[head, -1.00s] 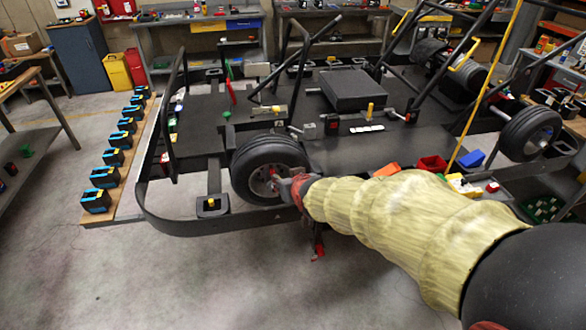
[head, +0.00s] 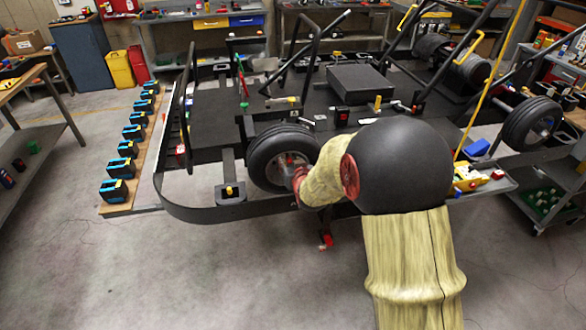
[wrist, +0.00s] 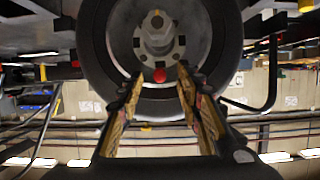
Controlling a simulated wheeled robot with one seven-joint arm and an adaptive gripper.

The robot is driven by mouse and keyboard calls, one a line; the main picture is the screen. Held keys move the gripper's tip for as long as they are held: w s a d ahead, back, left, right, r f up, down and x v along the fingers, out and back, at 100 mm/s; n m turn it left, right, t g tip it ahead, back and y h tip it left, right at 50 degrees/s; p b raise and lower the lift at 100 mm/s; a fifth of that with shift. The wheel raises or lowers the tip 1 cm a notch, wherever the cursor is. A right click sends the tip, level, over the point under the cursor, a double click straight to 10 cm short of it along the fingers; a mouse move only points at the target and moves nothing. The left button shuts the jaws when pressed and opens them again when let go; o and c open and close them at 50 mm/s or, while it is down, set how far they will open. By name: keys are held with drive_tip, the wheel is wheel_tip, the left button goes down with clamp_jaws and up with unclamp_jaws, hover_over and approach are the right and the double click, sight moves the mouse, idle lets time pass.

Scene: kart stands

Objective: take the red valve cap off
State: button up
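The red valve cap (wrist: 159,76) shows in the wrist view as a small red dot on the wheel face, just below the grey hub in the picture. The kart's front wheel (wrist: 95,40) fills the upper middle of that view; it is also in the head view (head: 257,161). My gripper (wrist: 160,71) is open, its two fingers pointing at the wheel. The cap appears between the fingertips with gaps on both sides; I cannot tell how far ahead it lies. In the head view my arm covers part of the wheel's right side.
The black kart frame bar (head: 200,214) curves around the wheel. A row of black and blue boxes (head: 114,191) stands on a board at the left. A blue bin (head: 477,148) sits at the right.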

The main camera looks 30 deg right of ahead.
drive_tip(key=shift+w+d+f, duration=0.1)
drive_tip(key=shift+w, duration=0.3)
clamp_jaws()
idle(0.4)
drive_tip(key=c, duration=0.7)
unclamp_jaws()
drive_tip(key=shift+c, duration=1)
clamp_jaws()
drive_tip(key=shift+s, duration=0.1)
drive_tip(key=shift+s, duration=0.35)
drive_tip(key=shift+v, duration=1.45)
